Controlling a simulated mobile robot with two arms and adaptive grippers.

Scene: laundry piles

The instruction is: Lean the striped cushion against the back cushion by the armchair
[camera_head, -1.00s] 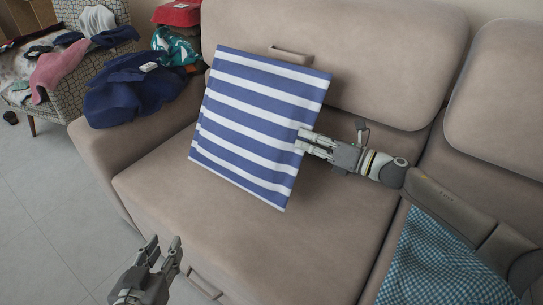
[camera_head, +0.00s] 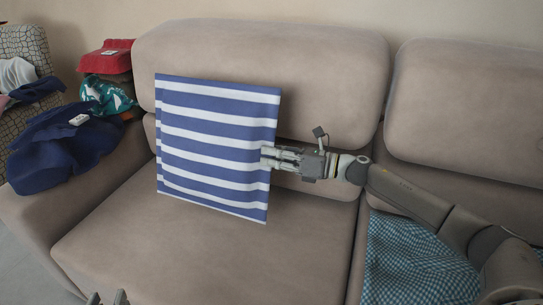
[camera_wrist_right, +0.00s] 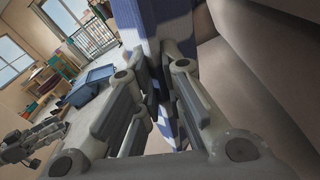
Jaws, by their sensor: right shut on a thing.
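The blue-and-white striped cushion (camera_head: 210,145) is upright in front of the sofa's left back cushion (camera_head: 320,75), near the left arm. Whether it touches the back cushion or the seat (camera_head: 220,255) is hard to tell. My right gripper (camera_head: 268,158) is shut on its right edge; the wrist view shows the cushion (camera_wrist_right: 165,20) between the fingers (camera_wrist_right: 160,85). My left gripper (camera_head: 107,298) shows only its fingertips at the bottom edge, apart and empty. The patterned armchair (camera_head: 30,45) stands at the far left.
Dark blue clothing (camera_head: 60,150) lies over the sofa's left arm, beside a teal patterned cloth (camera_head: 105,95) and a red folded item (camera_head: 107,57). A blue checked cloth (camera_head: 410,265) lies on the right seat. The left seat in front of the cushion is clear.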

